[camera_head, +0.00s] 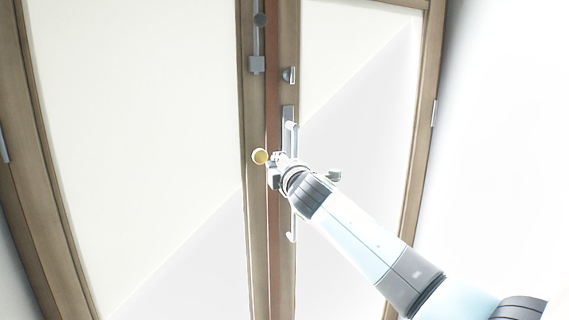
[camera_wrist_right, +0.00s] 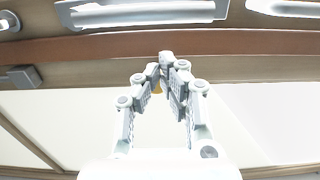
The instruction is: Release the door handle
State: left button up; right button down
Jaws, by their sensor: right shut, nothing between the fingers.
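The door handle (camera_head: 292,233) is a pale vertical bar on the right door leaf, below a grey metal plate (camera_head: 288,113). My right arm and gripper cover its middle part. My right gripper (camera_head: 277,162) is in front of the door seam, beside the handle. In the right wrist view my right gripper (camera_wrist_right: 167,60) has its fingertips together, with nothing between them. A metal plate (camera_wrist_right: 140,14) and a pale bar (camera_wrist_right: 285,7) lie beyond the fingertips there. I see no grip on the handle; whether the gripper touches it I cannot tell. My left gripper is out of view.
A yellow round knob (camera_head: 260,157) sits left of the gripper. A grey bolt (camera_head: 257,64) and a small latch (camera_head: 289,75) are higher up. The left door leaf (camera_head: 140,130) is wide and pale, with a wooden frame. Both leaves look shut.

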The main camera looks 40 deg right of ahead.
jog(key=shift+s+d, duration=0.1)
jog(key=shift+d, duration=0.9)
jog(key=shift+s+d+f+n, duration=0.15)
jog(key=shift+d+n, duration=0.35)
jog(key=shift+n, duration=0.2)
jog(key=s+d+r+n+p, duration=0.1)
jog(key=d+r+n+p, duration=0.1)
jog(key=d+n, duration=0.3)
jog(key=s+d+r+n+p, duration=0.1)
jog(key=d+n+p, duration=0.3)
jog(key=n, duration=0.8)
jog(key=shift+s+d+r+n+t+y, duration=0.25)
jog(key=shift+d+r+t+y, duration=0.2)
jog(key=shift+r, duration=0.35)
